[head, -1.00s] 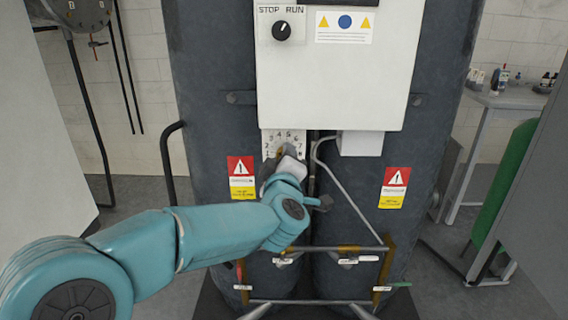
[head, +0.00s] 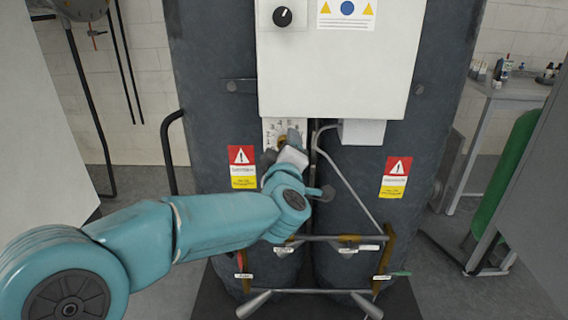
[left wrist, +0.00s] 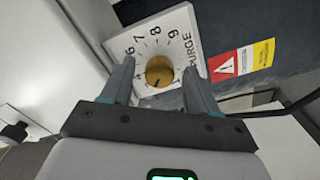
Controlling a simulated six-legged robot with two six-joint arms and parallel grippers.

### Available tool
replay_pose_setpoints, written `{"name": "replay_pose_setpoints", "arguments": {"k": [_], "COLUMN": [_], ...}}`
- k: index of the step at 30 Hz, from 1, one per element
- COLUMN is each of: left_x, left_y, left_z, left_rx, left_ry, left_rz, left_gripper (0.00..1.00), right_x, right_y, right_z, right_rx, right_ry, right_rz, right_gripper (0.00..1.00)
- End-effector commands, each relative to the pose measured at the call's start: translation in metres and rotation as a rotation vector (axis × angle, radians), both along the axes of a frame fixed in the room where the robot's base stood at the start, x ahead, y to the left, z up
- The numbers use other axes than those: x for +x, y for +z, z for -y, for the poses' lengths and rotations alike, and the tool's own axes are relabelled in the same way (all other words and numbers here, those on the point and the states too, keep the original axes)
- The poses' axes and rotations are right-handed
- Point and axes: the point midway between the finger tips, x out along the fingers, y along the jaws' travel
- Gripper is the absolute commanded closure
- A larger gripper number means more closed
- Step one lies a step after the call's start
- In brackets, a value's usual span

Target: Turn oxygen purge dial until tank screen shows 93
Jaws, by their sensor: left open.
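The oxygen purge dial is a round brass knob (left wrist: 160,71) on a white plate printed with numbers and "PURGE". In the left wrist view, 6, 7, 8 and 9 are readable around it. In the head view, the number plate (head: 270,128) sits under the white control box, and my gripper mostly hides the knob. My left gripper (left wrist: 158,66) is open, with one finger on each side of the knob. I cannot tell whether the fingers touch it. No tank screen with a reading is visible. My right gripper is not in view.
A white control box (head: 335,75) hangs above the dial on two dark tanks (head: 212,120). A thin pipe (head: 345,180) runs down right of the dial. A low pipe frame (head: 310,291) crosses the front. A bench (head: 510,92) with bottles stands at right.

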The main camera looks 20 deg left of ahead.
Motion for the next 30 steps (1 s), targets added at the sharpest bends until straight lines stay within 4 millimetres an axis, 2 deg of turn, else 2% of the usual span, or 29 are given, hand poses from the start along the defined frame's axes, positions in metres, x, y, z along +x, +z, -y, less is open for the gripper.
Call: {"name": "replay_pose_setpoints", "arguments": {"k": [5,12,16,22,30], "left_x": [-0.036,-0.099,-0.125,-0.146,-0.150], "left_y": [0.001,0.001,0.001,0.001,0.000], "left_z": [0.011,0.029,0.036,0.042,0.043], "left_rx": [0.000,0.001,0.000,0.000,0.000], "left_ry": [-0.004,-0.005,-0.003,-0.001,0.001], "left_rz": [0.003,0.003,0.001,0.002,0.001], "left_gripper": [0.40,0.40,0.40,0.40,0.40], "right_x": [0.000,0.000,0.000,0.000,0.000], "right_y": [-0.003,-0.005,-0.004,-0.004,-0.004], "right_z": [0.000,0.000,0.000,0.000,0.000], "right_rx": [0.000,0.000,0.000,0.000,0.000], "right_ry": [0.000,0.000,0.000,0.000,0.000], "right_rz": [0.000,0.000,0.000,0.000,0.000], "right_gripper": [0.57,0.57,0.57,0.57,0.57]}}
